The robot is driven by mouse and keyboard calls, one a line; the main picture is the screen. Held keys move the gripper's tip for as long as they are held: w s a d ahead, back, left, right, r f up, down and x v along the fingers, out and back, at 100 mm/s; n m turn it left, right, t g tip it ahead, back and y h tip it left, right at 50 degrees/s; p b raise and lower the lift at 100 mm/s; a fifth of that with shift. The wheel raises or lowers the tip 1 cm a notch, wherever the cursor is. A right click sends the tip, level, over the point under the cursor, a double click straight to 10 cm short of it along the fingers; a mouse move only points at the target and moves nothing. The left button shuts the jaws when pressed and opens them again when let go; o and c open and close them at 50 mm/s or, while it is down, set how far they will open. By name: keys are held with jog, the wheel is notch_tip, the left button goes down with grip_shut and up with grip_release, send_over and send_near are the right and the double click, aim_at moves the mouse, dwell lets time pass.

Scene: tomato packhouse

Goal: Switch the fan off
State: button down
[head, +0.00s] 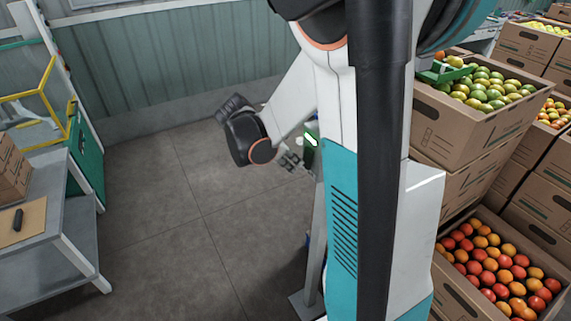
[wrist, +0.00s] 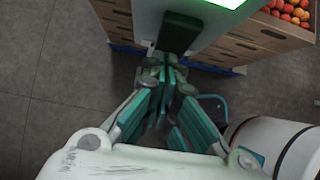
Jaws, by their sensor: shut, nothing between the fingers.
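No fan that I can make out shows in either view. A control post with a lit green screen (head: 311,139) stands partly hidden behind my arm in the head view. In the wrist view the same bright green screen (wrist: 222,3) is cut by the top edge. Below it a dark block (wrist: 180,33), possibly a switch or lever, sticks out from the grey housing (wrist: 148,16). My gripper (wrist: 165,66) is shut and empty, its tips just below the dark block; I cannot tell whether they touch. My gripper (head: 291,160) is small beside the post in the head view.
Cardboard boxes of tomatoes (head: 463,285) and green fruit (head: 465,118) are stacked at the right. A grey workbench (head: 75,225) and a yellow-framed unit (head: 47,80) stand at the left. The floor (head: 170,215) between is clear.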

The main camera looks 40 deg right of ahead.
dwell(0.3)
jog(key=shift+s+d+f+h+b, duration=0.2)
jog(key=shift+d+h+b, duration=0.25)
jog(key=shift+b, duration=0.3)
jog(key=shift+a, duration=0.15)
jog(key=shift+r+p, duration=0.55)
jog(key=shift+r, duration=0.25)
jog(key=shift+w, duration=0.1)
